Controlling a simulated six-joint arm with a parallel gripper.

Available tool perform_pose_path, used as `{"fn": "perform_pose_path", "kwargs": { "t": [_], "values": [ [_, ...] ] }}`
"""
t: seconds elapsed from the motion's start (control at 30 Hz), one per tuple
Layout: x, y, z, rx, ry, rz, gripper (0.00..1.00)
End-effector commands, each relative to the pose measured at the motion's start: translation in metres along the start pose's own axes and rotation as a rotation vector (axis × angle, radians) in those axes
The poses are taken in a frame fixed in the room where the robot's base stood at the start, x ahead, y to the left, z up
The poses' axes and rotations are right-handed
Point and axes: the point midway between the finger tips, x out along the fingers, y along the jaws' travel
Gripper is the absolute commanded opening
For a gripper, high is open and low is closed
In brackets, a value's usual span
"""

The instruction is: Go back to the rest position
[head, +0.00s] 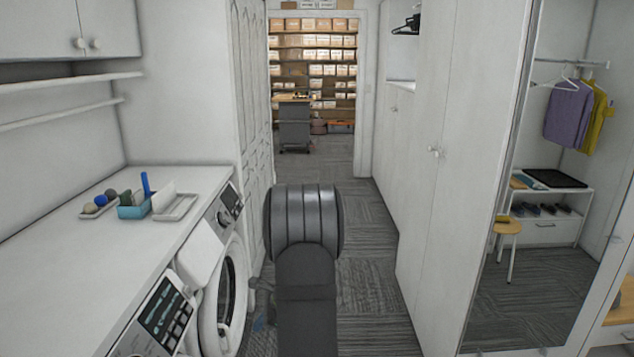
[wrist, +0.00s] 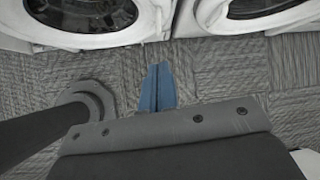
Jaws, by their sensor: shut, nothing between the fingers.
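My gripper (wrist: 159,72) shows in the wrist view with its two blue fingers together and nothing between them. It points down over the grey carpet, in front of the two washing machines. In the head view my dark arm stands upright in the middle of the aisle and hides most of the gripper. A small bluish part shows low beside the arm, too dark to make out well.
A white counter (head: 60,240) on the left bears a blue holder (head: 132,208) and small trays. A front-loading washer (head: 222,300) stands under it, close to my arm. White cabinets (head: 455,170) and a mirror line the right. The carpeted aisle (head: 365,270) runs clear toward shelves (head: 315,55).

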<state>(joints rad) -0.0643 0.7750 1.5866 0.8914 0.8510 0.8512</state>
Motion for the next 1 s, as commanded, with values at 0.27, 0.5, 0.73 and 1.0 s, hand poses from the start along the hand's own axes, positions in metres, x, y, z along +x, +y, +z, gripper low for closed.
{"fn": "perform_pose_path", "kwargs": {
  "t": [0.27,0.5,0.73,1.0],
  "values": [
    [-0.019,-0.010,0.040,0.116,-0.223,0.024,0.00],
    [-0.045,-0.022,0.074,0.187,-0.428,0.041,0.00],
    [-0.018,-0.024,0.099,0.197,-0.473,0.051,0.00],
    [0.013,-0.024,0.114,0.198,-0.471,0.048,0.00]
  ]
}}
